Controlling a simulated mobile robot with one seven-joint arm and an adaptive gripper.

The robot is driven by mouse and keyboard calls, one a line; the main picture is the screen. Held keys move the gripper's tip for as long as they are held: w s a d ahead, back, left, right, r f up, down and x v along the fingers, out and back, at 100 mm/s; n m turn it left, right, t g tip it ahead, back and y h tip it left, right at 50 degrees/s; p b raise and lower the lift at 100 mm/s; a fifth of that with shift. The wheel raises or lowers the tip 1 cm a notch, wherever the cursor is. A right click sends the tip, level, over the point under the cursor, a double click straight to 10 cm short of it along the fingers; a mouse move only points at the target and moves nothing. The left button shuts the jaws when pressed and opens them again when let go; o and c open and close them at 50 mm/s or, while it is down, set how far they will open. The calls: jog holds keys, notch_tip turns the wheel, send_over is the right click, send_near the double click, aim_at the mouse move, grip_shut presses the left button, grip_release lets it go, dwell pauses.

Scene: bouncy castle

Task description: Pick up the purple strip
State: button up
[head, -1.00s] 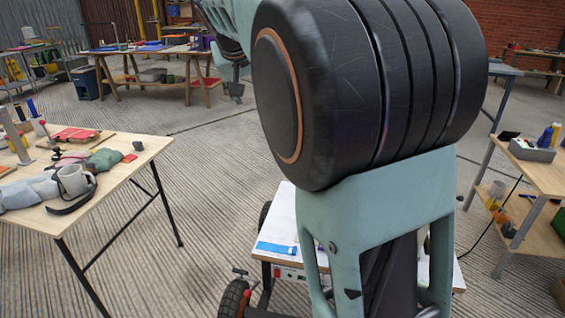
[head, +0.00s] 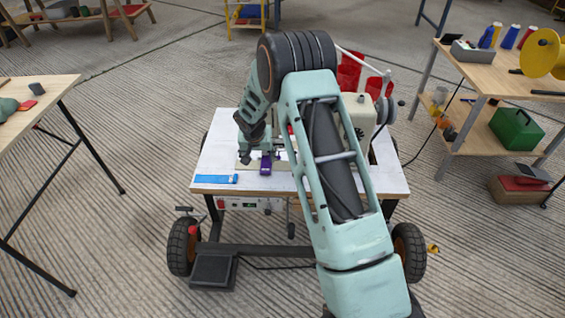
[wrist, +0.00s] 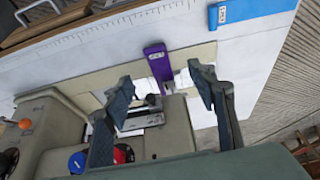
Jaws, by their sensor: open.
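The purple strip (head: 266,166) lies at the sewing machine on the white-topped wheeled table (head: 225,150). In the wrist view the purple strip (wrist: 156,62) shows between the two fingertips, with its near end by the machine's metal foot. My gripper (head: 257,152) is over the table beside the machine. In the wrist view my gripper (wrist: 162,82) is open and empty, one finger on each side of the strip's line. I cannot tell how far above the strip the fingertips are.
A sewing machine (head: 358,118) stands on the table, close to my fingers in the wrist view (wrist: 60,135). A blue strip (head: 216,179) lies at the table's front left. Wooden tables stand left (head: 30,105) and right (head: 465,72). The table's left part is mostly clear.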

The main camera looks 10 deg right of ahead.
jog(key=b, duration=0.1)
send_near(265, 171)
jog(key=shift+w+a+f, duration=0.1)
jog(key=shift+w+f, duration=0.15)
jog(key=shift+f, duration=0.35)
jog(key=shift+w+a+f, duration=0.1)
jog(key=shift+w+f, duration=0.15)
jog(key=shift+f, duration=0.3)
jog(key=x, duration=0.2)
jog(key=b+x, duration=0.2)
jog(key=x, duration=0.1)
jog(key=shift+d+f, duration=0.3)
jog(key=shift+d, duration=0.1)
jog(key=shift+w, duration=0.1)
jog(key=c, duration=1)
jog(key=shift+r, duration=0.2)
